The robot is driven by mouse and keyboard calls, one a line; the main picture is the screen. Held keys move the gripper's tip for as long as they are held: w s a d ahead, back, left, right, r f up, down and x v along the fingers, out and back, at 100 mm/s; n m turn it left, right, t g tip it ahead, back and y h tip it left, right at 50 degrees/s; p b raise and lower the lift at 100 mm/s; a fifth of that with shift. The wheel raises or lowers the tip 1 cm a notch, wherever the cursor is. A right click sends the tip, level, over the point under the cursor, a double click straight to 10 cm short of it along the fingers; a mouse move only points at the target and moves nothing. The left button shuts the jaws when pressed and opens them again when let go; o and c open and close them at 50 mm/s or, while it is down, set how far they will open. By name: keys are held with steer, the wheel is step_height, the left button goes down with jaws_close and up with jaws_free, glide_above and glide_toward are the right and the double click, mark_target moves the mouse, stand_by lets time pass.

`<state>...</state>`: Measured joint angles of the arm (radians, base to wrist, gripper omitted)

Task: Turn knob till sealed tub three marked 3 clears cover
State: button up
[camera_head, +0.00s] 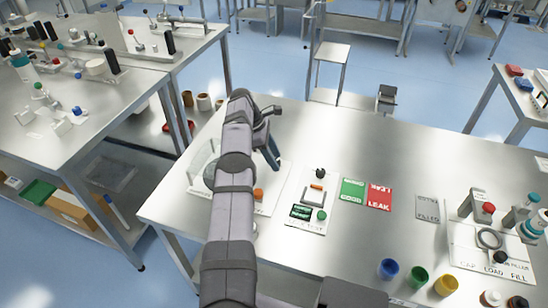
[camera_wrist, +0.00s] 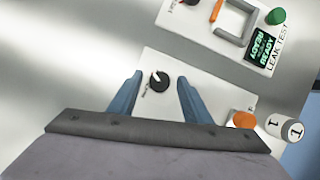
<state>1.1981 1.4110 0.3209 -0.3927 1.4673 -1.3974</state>
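In the wrist view my gripper (camera_wrist: 158,77) is open, its two blue fingers apart. A black knob (camera_wrist: 159,82) with a white pointer line shows between the fingers, on a white plate (camera_wrist: 180,68). I cannot tell whether the fingers are level with it; neither appears to touch it. In the head view my gripper (camera_head: 272,160) points down over the same plate (camera_head: 279,178). A clear, round cover (camera_head: 200,163) is partly hidden behind my arm. A white tub marked 1 (camera_wrist: 284,127) stands by the plate's orange button (camera_wrist: 243,119). I cannot make out a tub marked 3.
The leak test unit (camera_head: 294,224) has a display reading READY (camera_wrist: 260,50) and a green button (camera_wrist: 275,16). Green GOOD (camera_head: 352,192) and red LEAK (camera_head: 379,197) pads lie right of it. Coloured cups (camera_head: 388,269) and a filler station (camera_head: 462,256) stand farther right. The table's back middle is clear.

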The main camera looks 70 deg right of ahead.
steer(key=shift+r, duration=0.1)
steer(key=shift+r, duration=0.5)
step_height(320, 180, up, 9)
steer(key=p, duration=0.6)
steer(key=shift+f, duration=0.25)
